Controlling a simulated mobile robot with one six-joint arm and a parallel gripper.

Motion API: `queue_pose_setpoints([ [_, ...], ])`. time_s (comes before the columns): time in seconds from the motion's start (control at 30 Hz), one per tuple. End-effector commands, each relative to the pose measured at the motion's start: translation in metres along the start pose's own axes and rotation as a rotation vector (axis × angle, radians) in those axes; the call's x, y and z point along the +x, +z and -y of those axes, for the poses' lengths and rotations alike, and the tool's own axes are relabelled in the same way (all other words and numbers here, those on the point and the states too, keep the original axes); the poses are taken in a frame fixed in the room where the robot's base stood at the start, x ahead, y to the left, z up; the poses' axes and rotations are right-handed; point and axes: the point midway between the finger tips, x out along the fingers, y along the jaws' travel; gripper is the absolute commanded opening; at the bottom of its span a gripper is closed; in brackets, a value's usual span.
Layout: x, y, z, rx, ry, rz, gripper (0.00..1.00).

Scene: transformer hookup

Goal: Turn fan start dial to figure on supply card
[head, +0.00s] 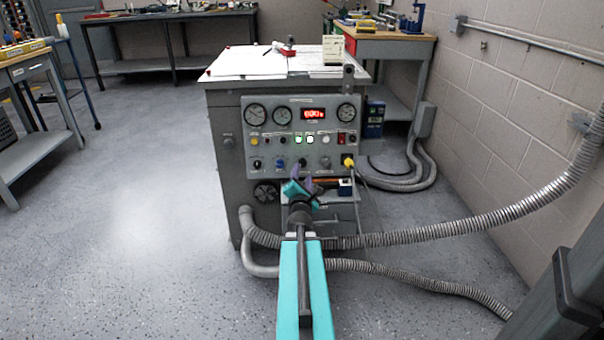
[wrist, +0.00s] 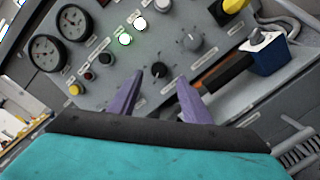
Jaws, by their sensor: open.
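Several small knobs sit on the grey control panel (head: 338,122); their labels are too small to read, so I cannot tell which is the fan start dial. A black knob (wrist: 159,69) shows between and beyond my fingertips in the wrist view, with a light mark on it. A larger grey knob (wrist: 190,41) is beside it, up and right. My gripper (wrist: 160,76) has its purple fingers apart and nothing between them; contact with the black knob cannot be told. In the head view my gripper (head: 298,187) is just below the knob row. A card (head: 333,50) stands on the cabinet top, its figures unreadable.
A blue box (wrist: 269,52) sits on a ledge below. Grey hoses (head: 450,228) run right. Floor at left is clear.

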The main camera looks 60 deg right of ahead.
Motion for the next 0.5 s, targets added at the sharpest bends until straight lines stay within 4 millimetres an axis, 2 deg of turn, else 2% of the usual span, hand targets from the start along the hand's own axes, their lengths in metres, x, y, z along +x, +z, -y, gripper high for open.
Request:
queue_pose_setpoints([
  [0.1, 0.003, -0.003, 0.002, 0.001, 0.001, -0.001, 0.44],
  [0.5, 0.042, -0.002, 0.001, 0.001, 0.001, -0.002, 0.44],
])
